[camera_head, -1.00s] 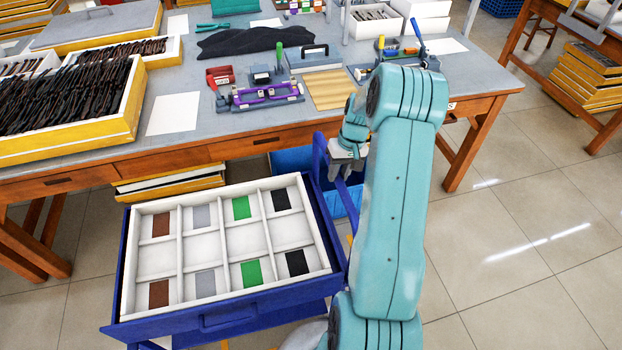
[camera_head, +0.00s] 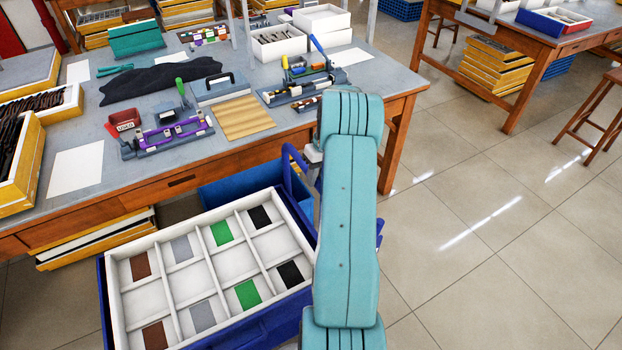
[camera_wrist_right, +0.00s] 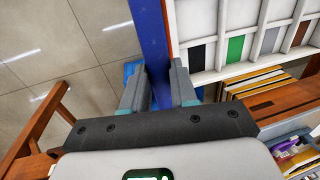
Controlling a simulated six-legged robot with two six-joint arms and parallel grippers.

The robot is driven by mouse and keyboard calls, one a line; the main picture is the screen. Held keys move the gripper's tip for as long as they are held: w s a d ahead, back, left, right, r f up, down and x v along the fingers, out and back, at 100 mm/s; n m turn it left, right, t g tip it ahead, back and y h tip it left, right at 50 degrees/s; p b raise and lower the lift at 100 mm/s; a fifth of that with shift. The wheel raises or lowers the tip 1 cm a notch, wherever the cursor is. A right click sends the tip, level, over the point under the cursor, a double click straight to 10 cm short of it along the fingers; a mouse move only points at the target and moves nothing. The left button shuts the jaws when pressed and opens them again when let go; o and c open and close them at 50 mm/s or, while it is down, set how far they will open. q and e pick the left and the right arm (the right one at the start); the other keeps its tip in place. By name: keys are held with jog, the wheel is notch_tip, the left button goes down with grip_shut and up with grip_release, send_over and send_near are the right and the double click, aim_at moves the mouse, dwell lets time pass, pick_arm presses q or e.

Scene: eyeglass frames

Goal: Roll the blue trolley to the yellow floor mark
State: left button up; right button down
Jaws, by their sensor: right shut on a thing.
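The blue trolley (camera_head: 262,328) stands at the lower middle of the head view, beside the workbench. Its white divided tray holds brown, grey, green and black patches. My right gripper (camera_head: 314,158) is at the trolley's upright blue handle (camera_head: 289,160), partly hidden behind my teal arm. In the right wrist view the two fingers (camera_wrist_right: 160,88) are shut around the blue handle bar (camera_wrist_right: 152,35), one on each side. The tray (camera_wrist_right: 215,75) shows to its right. The yellow floor mark is not visible in these frames. My left gripper is not in view.
The workbench (camera_head: 245,150) with tools and boxes lies directly behind the trolley. A blue bin (camera_head: 228,190) and yellow-edged trays (camera_head: 100,240) are under it. Open tiled floor (camera_head: 480,250) stretches to the right, up to another table (camera_head: 515,45) and a wooden stool (camera_head: 592,115).

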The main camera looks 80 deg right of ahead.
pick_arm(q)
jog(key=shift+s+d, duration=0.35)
pick_arm(e)
jog(key=shift+s+d+r, duration=0.1)
jog(key=shift+s+d, duration=0.4)
jog(key=shift+w, duration=0.1)
jog(key=c, duration=1.2)
grip_release()
jog(key=shift+a, duration=0.1)
jog(key=o, duration=0.3)
jog(key=shift+a, duration=0.1)
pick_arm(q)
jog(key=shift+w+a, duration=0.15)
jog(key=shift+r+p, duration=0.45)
pick_arm(e)
notch_tip(320, 180, up, 16)
jog(key=s+d, duration=0.2)
jog(key=shift+s, duration=0.2)
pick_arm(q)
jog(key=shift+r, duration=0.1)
